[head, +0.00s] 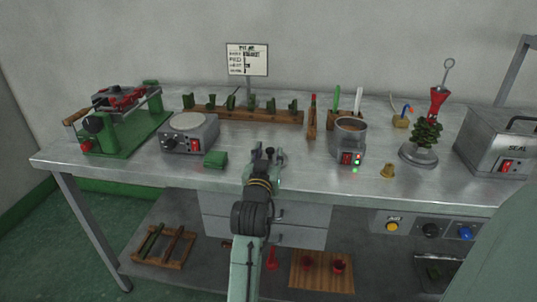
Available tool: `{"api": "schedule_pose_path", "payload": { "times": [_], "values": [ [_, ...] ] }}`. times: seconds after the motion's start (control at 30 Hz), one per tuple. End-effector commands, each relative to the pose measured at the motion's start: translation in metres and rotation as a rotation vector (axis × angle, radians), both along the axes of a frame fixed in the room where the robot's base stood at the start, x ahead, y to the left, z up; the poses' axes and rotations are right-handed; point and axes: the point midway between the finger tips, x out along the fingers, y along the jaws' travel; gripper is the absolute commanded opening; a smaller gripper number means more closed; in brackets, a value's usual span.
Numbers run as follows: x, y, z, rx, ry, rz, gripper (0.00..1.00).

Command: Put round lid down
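My gripper (268,154) is over the front middle of the steel workbench (320,178), pointing away from the camera. Its fingers are small and dark, and I cannot tell whether they are open, shut or holding something. I cannot make out a separate round lid. A round metal pot (350,137) with brown contents stands right of my gripper, its top uncovered. A grey box with a pale round top (189,122) stands to the left, apart from my gripper.
A green block (215,159) lies left of my gripper, and a small brass piece (387,171) lies at the right. A wooden rack (240,115) with green pieces stands behind. A green machine (120,118) is at far left, a metal sealing box (497,140) at far right.

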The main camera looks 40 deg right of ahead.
Motion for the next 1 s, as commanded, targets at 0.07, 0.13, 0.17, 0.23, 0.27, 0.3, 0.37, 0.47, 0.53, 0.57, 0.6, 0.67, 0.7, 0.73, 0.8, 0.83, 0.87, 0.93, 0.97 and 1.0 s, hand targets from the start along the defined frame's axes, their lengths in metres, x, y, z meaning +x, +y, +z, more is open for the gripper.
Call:
{"api": "schedule_pose_path", "payload": {
  "times": [0.07,0.13,0.17,0.23,0.27,0.3,0.37,0.47,0.53,0.57,0.6,0.67,0.7,0.73,0.8,0.83,0.87,0.93,0.97,1.0],
  "values": [
    [0.0,0.0,0.0,0.0,0.0,0.0,0.4],
    [0.0,0.0,0.0,0.0,0.0,0.0,0.4],
    [0.0,0.0,0.0,0.0,0.0,0.0,0.4],
    [0.0,0.0,0.0,0.0,0.0,0.0,0.4],
    [0.0,0.0,0.001,-0.001,-0.001,0.0,0.4],
    [0.0,0.0,0.003,-0.001,-0.001,0.0,0.4],
    [-0.001,0.001,0.005,-0.001,-0.001,0.0,0.4],
    [-0.009,0.011,0.002,-0.002,-0.001,0.001,0.4],
    [-0.018,0.022,0.001,-0.003,-0.001,0.001,0.4],
    [-0.022,0.027,0.001,-0.002,-0.001,0.001,0.4],
    [-0.028,0.034,0.001,-0.003,-0.001,0.002,0.4],
    [-0.037,0.044,0.001,-0.002,-0.001,0.002,0.4],
    [-0.043,0.051,0.001,-0.002,-0.001,0.001,0.4],
    [-0.047,0.056,0.001,-0.001,0.0,0.001,0.4],
    [-0.056,0.067,0.001,-0.002,-0.001,0.001,0.4],
    [-0.059,0.07,0.001,-0.001,-0.001,0.001,0.4],
    [-0.062,0.074,0.002,-0.002,-0.001,0.001,0.4],
    [-0.068,0.082,0.002,-0.001,-0.001,0.001,0.4],
    [-0.071,0.084,0.002,-0.001,-0.001,0.001,0.4],
    [-0.073,0.087,0.002,-0.001,-0.001,0.001,0.4]
  ]
}}
